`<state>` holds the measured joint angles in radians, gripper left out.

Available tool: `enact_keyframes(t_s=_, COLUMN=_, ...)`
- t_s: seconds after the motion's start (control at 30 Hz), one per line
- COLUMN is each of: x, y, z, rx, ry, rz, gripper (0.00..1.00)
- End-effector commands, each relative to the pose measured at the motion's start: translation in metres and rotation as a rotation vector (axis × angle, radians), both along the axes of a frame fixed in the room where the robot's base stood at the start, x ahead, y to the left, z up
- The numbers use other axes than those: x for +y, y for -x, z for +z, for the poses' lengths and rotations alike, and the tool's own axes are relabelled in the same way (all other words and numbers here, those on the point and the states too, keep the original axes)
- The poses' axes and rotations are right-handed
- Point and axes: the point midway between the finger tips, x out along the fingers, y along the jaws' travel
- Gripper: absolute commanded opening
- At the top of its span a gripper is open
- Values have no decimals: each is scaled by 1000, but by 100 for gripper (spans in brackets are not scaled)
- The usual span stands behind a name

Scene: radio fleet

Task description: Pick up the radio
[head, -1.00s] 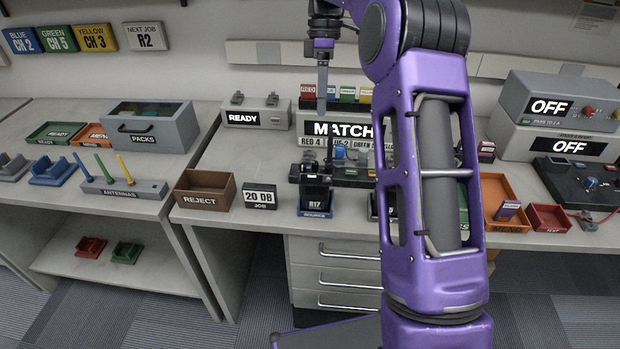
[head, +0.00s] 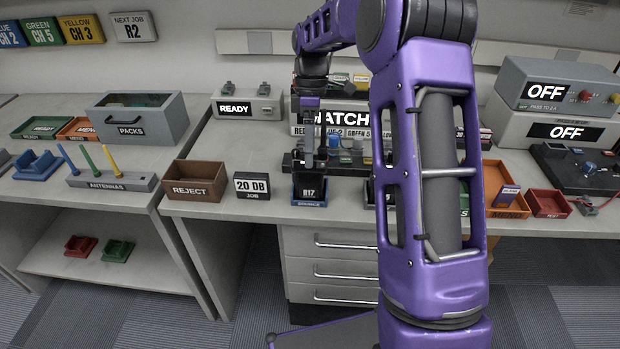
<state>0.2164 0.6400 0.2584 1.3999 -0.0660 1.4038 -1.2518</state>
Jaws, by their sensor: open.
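A black radio marked R17 (head: 310,193) stands upright in a blue-fronted holder (head: 310,204) near the front edge of the bench. My gripper (head: 309,164) points down at the top of this radio. It is open, with its fingers at or just above the radio's upper end; I cannot tell whether they touch it or straddle it. The fingers hide part of the radio's top. My purple arm hides the bench to the right of the radio, including most of another dark item beside it.
A brown REJECT bin (head: 194,181) and a 20 dB job sign (head: 252,186) stand left of the radio. A dark fixture (head: 345,160) with coloured knobs sits close behind it. Orange (head: 508,205) and red (head: 547,203) trays lie at the right.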

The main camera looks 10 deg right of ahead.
Motion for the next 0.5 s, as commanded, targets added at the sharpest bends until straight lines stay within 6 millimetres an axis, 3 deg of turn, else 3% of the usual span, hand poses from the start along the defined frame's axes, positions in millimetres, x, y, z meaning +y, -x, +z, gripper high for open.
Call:
enact_keyframes(t_s=0.13, x=2, y=6, z=-18, rx=2, ry=0, rz=0, gripper=100)
enact_keyframes(t_s=0.4, x=2, y=6, z=-21, rx=0, ry=0, rz=0, gripper=100)
enact_keyframes(t_s=0.5, x=2, y=6, z=-21, rx=0, ry=0, rz=1, gripper=86)
